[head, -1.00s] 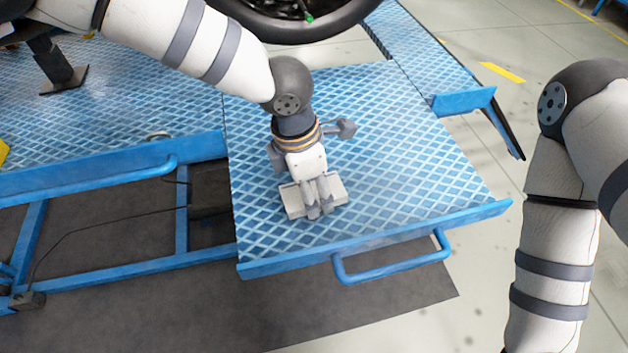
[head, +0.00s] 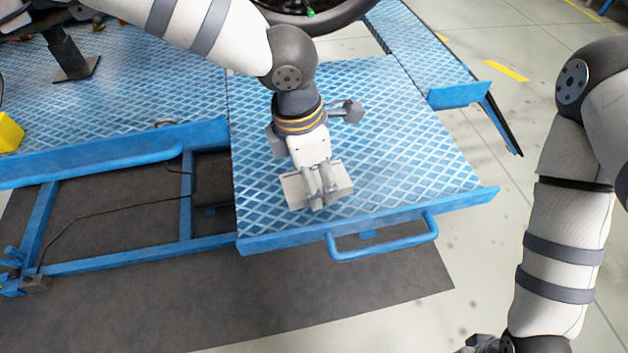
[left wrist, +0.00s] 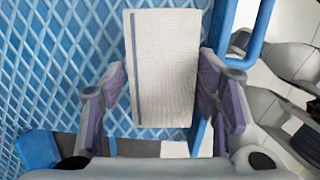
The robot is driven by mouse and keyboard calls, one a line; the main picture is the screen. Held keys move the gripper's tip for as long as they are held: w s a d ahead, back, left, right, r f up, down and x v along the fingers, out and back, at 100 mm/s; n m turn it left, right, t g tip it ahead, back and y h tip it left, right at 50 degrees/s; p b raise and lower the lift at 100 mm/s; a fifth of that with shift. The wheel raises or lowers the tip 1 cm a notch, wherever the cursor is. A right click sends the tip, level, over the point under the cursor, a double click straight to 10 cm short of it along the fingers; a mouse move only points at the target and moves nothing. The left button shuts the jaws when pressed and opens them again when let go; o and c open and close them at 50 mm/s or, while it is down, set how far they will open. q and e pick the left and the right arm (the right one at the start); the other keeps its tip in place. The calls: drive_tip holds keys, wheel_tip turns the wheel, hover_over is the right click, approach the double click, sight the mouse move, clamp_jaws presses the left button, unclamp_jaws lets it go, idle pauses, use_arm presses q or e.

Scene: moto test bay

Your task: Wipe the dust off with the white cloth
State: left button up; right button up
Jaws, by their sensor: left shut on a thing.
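The white cloth (head: 338,181) is a folded pad on the blue diamond-plate platform (head: 410,165), near its front edge. In the left wrist view the cloth (left wrist: 165,65) is a pale block with a blue stripe along one side, between my fingers. My left gripper (head: 319,203) points down and is shut on the cloth. I cannot tell whether the cloth presses on the plate. No distinct dust patch shows on the plate. My right gripper (head: 486,345) is only partly in view at the bottom edge, with its fingers cut off.
A blue handle (head: 385,245) sticks out from the platform's front. A motorcycle wheel (head: 315,18) stands behind my left arm. A yellow object (head: 10,132) sits at the far left on the lift. A dark mat (head: 330,300) lies on the floor below.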

use_arm(q)
drive_tip(key=shift+r, duration=1.7)
